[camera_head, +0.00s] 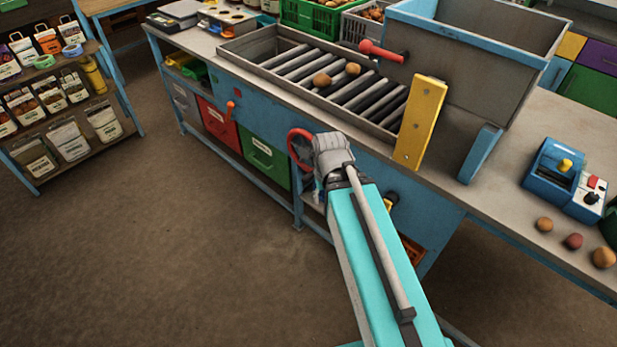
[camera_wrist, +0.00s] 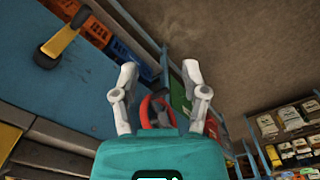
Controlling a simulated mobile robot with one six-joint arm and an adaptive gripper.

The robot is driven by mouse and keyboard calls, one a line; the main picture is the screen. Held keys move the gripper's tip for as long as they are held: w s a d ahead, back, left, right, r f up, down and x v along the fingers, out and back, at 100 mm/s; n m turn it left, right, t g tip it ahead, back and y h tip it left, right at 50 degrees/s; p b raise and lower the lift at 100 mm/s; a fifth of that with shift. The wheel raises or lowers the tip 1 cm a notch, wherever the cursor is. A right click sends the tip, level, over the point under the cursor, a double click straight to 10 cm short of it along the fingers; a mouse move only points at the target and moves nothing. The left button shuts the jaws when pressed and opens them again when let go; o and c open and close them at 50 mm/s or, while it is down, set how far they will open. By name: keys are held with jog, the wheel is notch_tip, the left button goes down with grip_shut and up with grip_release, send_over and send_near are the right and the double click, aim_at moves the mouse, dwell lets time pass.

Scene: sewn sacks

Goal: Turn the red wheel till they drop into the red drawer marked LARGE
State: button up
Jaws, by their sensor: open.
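The red wheel (camera_head: 298,150) is on the front of the blue sorting bench. In the wrist view the wheel (camera_wrist: 147,112) shows between the fingers of my gripper (camera_wrist: 160,70). The fingers are open, one on each side of it; I cannot tell if they touch it. In the head view my gripper (camera_head: 325,160) hides part of the wheel. Two brown potato-like lumps (camera_head: 322,80) (camera_head: 353,69) lie on the grey rollers (camera_head: 290,57). The red drawer (camera_head: 218,125) is under the bench, left of the green drawer (camera_head: 265,160). Its label is too small to read.
A yellow plate (camera_head: 420,122) stands at the right end of the rollers, and a red-knobbed lever (camera_head: 382,50) is behind them. A blue control box (camera_head: 562,178) and several lumps (camera_head: 573,241) are at the right. A shelf of packets (camera_head: 60,90) is at left. The floor between is clear.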

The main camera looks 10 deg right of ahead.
jog(key=shift+o, duration=0.6)
jog(key=shift+f, duration=0.1)
jog(key=n+t+h+b, duration=1.25)
jog(key=n+b, duration=1.35)
jog(key=b, duration=1.6)
send_near(310, 176)
jog(key=a+f+g+h, duration=0.1)
jog(key=a+g+h, duration=0.1)
jog(key=a, duration=0.2)
jog(key=shift+f, duration=0.2)
jog(key=shift+w+d, duration=0.1)
jog(key=x, duration=1.3)
jog(key=shift+w+d, duration=0.1)
jog(key=shift+d, duration=0.15)
